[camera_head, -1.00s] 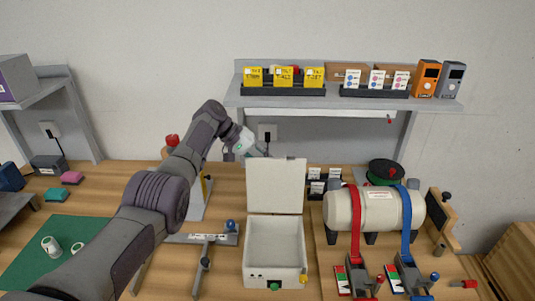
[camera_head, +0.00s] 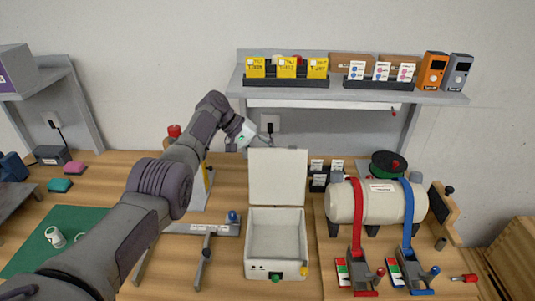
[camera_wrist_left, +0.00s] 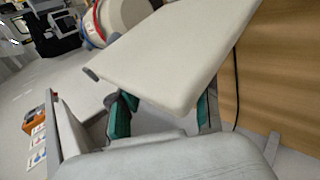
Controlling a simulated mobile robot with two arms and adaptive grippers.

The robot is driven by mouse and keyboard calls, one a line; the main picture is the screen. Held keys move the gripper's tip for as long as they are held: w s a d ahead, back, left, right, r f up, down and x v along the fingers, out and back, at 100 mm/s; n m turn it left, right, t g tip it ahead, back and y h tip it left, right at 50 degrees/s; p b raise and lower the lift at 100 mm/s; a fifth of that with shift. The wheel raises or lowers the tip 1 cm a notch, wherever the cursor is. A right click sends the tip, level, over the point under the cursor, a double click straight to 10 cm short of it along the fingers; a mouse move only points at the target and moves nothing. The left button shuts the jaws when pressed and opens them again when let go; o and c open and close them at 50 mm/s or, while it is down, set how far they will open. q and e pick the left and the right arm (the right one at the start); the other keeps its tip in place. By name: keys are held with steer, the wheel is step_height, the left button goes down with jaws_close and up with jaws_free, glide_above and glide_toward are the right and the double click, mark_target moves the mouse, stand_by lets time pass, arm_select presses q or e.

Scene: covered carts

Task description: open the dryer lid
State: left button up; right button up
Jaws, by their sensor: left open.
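The dryer is a white open box (camera_head: 276,271) in the middle of the bench in the head view. Its lid (camera_head: 278,177) stands about upright at the box's back edge, so the hollow inside shows. My left gripper (camera_head: 252,142) is at the lid's upper left corner, beside and partly behind it; its fingertips are hard to make out there. In the left wrist view the open gripper (camera_wrist_left: 163,110) has its two green-padded fingers apart, with the pale lid (camera_wrist_left: 180,55) in front of and partly covering them. Contact cannot be told. My right gripper is not in view.
A shelf (camera_head: 350,96) with yellow cards and devices hangs above the dryer. A cream tank (camera_head: 380,203) with red and blue straps stands right of the dryer. A grey stand (camera_head: 203,229) is to its left. A green mat (camera_head: 25,247) lies at far left.

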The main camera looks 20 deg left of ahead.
arm_select(q)
steer(key=shift+a+r, duration=0.15)
steer(key=v, duration=1.1)
steer(key=shift+a, duration=0.25)
steer(key=shift+r, duration=0.1)
